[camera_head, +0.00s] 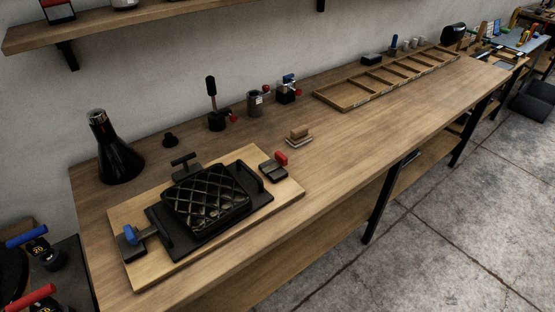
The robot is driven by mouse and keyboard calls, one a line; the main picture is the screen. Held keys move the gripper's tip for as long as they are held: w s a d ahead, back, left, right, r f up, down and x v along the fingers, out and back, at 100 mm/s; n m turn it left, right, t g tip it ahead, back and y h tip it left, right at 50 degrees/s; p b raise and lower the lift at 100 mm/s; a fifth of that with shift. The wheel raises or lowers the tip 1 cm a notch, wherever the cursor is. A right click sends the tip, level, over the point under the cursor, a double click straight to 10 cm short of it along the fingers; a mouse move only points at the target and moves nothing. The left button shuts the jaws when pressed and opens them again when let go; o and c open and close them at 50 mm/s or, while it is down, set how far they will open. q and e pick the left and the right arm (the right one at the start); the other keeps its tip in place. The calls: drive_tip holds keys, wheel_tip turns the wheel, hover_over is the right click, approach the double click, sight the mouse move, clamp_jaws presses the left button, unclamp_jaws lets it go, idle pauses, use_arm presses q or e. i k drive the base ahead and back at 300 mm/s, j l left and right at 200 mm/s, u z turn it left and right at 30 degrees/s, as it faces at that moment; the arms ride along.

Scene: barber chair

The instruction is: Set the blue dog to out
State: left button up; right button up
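The blue dog (131,235) is a dark block with a blue knob. It sits at the left end of a light wooden board (168,266) on the bench. A grey bar reaches from it toward a black tray-like fixture (256,202) with a lattice top, and its end appears close to or against the fixture's left side; contact cannot be told. A similar dog with a red knob (277,164) sits at the board's right back corner, apart from the fixture. A black T-handle (184,162) stands behind the fixture. Neither of my grippers is in view.
A black cone-shaped flask (119,158) stands at the bench's left back. A compartmented wooden tray (345,98) runs along the back right. Black items with blue and red handles (38,245) are lower left. The bench's right front is clear.

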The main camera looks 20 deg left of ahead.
sight(133, 238)
drive_tip(key=u, duration=1.65)
